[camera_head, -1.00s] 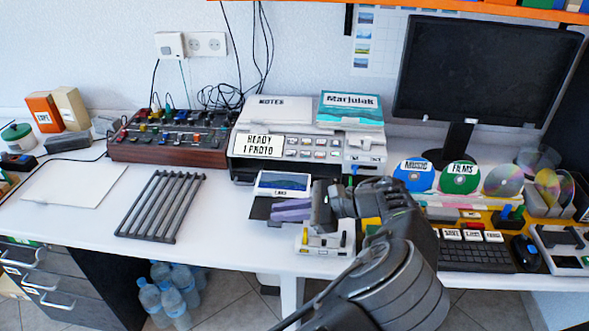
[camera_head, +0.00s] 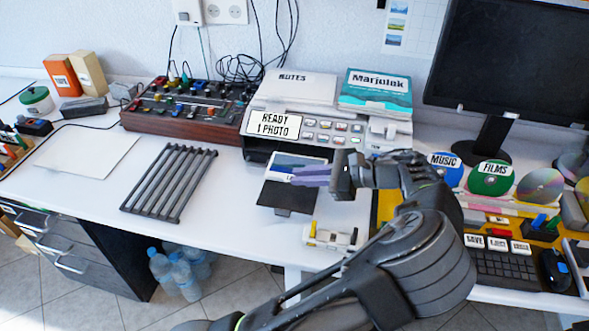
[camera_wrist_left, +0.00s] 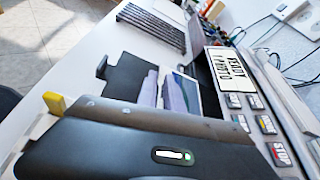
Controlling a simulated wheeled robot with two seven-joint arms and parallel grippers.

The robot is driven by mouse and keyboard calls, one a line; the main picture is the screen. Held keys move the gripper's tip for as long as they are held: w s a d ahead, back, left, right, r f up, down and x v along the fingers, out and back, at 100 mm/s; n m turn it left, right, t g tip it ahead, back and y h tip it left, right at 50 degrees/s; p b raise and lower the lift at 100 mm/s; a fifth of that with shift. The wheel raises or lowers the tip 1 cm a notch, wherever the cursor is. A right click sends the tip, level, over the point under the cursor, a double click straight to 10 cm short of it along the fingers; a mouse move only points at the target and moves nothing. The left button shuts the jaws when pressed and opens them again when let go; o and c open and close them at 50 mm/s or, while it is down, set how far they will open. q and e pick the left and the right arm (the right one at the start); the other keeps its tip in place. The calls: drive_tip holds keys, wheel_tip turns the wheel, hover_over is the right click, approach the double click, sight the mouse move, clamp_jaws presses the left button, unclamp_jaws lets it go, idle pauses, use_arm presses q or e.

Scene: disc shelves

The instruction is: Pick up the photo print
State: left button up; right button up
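The photo print (camera_head: 285,163), a white-bordered card with a dark blue picture, lies at the printer's front slot on the black output tray (camera_head: 287,197). My left gripper (camera_head: 308,176) reaches in from the right, its purple fingers over the print's right part and hiding some of it. In the left wrist view the two fingers (camera_wrist_left: 163,93) stand apart, with the print (camera_wrist_left: 188,92) beside and partly behind them. The gripper looks open; whether the fingers touch the print cannot be told. My right gripper is not in view.
The printer (camera_head: 330,120) with a "READY 1 PHOTO" display stands behind the tray. A small white-and-yellow device (camera_head: 335,238) sits in front, near my arm. A black rack (camera_head: 170,182) lies left. Discs (camera_head: 490,178) and a keyboard (camera_head: 500,268) are right.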

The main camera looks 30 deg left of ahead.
use_arm(q)
drive_tip(key=shift+a, duration=0.15)
drive_tip(key=x, duration=0.5)
drive_tip(key=shift+c, duration=0.3)
idle(0.5)
clamp_jaws()
idle(0.4)
wheel_tip(320, 180, up, 16)
drive_tip(key=p, duration=0.2)
wheel_tip(320, 180, up, 12)
drive_tip(key=p, duration=0.5)
hover_over(285, 185)
drive_tip(key=shift+a, duration=0.1)
